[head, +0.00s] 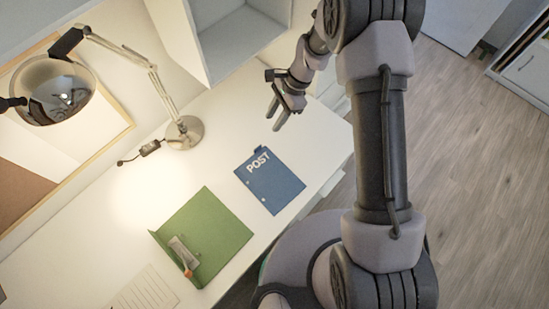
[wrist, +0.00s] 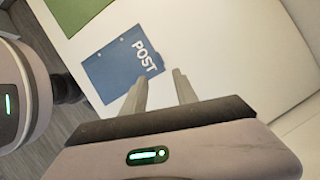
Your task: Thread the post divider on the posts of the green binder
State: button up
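The blue post divider (head: 270,181) lies flat on the white desk, with "POST" printed near its tab and holes along its left edge. The divider also shows in the wrist view (wrist: 119,68), just beyond my fingertips. The green binder (head: 208,232) lies open on the desk, left of and nearer than the divider, with a metal mechanism (head: 183,253) and an orange-tipped part at its lower left. A green corner of the binder (wrist: 75,12) shows in the wrist view. My gripper (head: 279,119) is open and empty, above the desk, beyond the divider. The wrist view (wrist: 158,84) shows its two fingers apart.
A desk lamp (head: 184,132) stands at the back left, its shiny head hanging over the desk. A lined paper sheet (head: 146,291) lies near the binder. A white shelf (head: 235,40) rises behind. The desk around the divider is clear.

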jog(key=b, duration=0.2)
send_near(256, 149)
jog(key=f, duration=0.3)
jog(key=shift+a, duration=0.3)
jog(key=b+x, duration=0.1)
jog(key=x, duration=0.3)
jog(key=b+x, duration=0.1)
jog(key=shift+s+a+f+b, duration=0.2)
jog(key=shift+a+f+b, duration=0.1)
jog(key=shift+a, duration=0.15)
jog(key=shift+r, duration=0.15)
